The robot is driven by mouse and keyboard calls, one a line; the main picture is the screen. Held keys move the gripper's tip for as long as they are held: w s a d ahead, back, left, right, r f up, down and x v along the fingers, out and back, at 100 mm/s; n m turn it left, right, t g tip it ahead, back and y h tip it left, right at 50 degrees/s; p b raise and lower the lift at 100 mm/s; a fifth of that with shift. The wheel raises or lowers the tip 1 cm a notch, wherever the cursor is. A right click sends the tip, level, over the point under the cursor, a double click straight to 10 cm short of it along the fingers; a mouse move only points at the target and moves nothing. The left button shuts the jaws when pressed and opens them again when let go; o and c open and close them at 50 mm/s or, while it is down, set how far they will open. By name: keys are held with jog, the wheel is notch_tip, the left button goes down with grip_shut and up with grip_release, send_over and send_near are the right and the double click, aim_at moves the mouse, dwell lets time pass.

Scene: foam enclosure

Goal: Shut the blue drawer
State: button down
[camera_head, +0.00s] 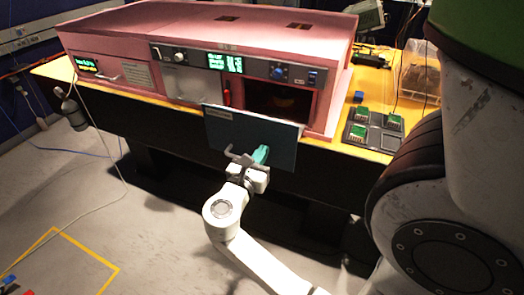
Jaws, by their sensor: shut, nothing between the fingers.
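The blue drawer's flat front panel (225,125) stands out in front of the pink foam enclosure (110,40), at the middle of the head view. A teal handle (261,154) sticks out from its lower middle. Behind the panel, a dark opening (275,97) shows in the enclosure, so the drawer is open. The drawer's body is mostly hidden behind the panel. My gripper (242,158) is shut and empty, right in front of the panel and just left of the handle. I cannot tell whether it touches either.
The enclosure stands on a yellow-topped table (366,90) with a dark front. Small green circuit boards on a dark tray (376,118) and a clear bin (420,70) are at the right. A thin cable hangs at the left.

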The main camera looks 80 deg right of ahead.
jog(key=shift+d, duration=0.35)
jog(key=shift+s, duration=0.1)
jog(key=p+x, duration=0.1)
jog(key=x, duration=1.9)
jog(key=shift+d, duration=0.35)
jog(key=shift+r, duration=0.25)
